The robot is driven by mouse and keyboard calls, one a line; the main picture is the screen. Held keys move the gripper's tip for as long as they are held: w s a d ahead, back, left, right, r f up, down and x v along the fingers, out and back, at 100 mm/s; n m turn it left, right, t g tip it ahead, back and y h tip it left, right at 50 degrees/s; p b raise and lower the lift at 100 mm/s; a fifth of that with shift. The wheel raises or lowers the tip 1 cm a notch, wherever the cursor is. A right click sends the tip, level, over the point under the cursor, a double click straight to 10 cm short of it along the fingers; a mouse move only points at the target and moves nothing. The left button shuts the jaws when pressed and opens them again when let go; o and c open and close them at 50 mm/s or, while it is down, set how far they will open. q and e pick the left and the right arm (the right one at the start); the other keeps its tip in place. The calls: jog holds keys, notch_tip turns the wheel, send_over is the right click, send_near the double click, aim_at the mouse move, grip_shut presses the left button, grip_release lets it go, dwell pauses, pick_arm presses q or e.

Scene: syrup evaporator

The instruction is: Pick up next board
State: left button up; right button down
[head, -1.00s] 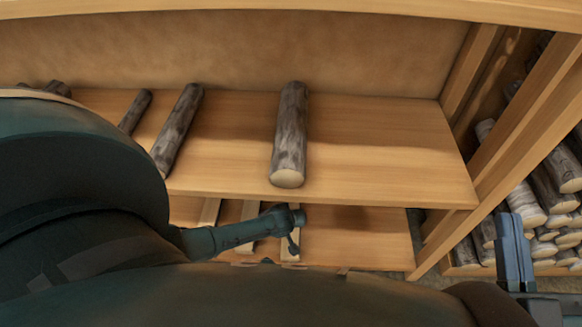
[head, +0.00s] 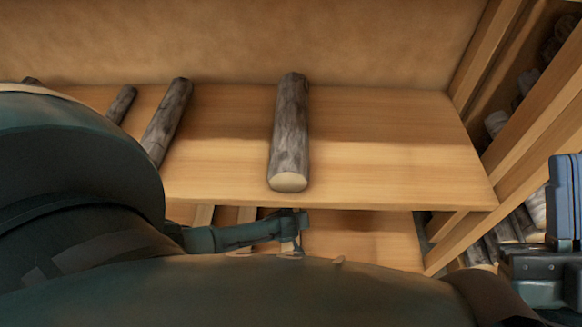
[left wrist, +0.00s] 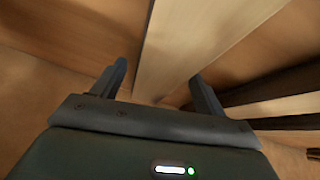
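Pale boards lie on the lower shelf; in the head view one board (head: 203,215) and another (head: 246,214) show under the upper shelf's edge. My left gripper (head: 290,224) is at a third board on their right, mostly hidden by my own arm and body. In the left wrist view, a pale board (left wrist: 190,40) runs between the two fingers of my left gripper (left wrist: 160,85). The fingers are apart, one on each side of the board, with a gap visible on the left side. My right gripper (head: 562,205) is at the right edge, partly cut off; its opening cannot be told.
The upper shelf (head: 390,150) carries several logs, including a thick one (head: 290,130) above my left gripper. Wooden posts (head: 520,150) stand on the right, with stacked logs (head: 500,240) behind them. The lower shelf's right part (head: 365,235) is bare.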

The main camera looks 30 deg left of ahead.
pick_arm(q)
jog(key=c, duration=1)
jog(key=shift+c, duration=0.2)
jog(key=shift+r, duration=0.1)
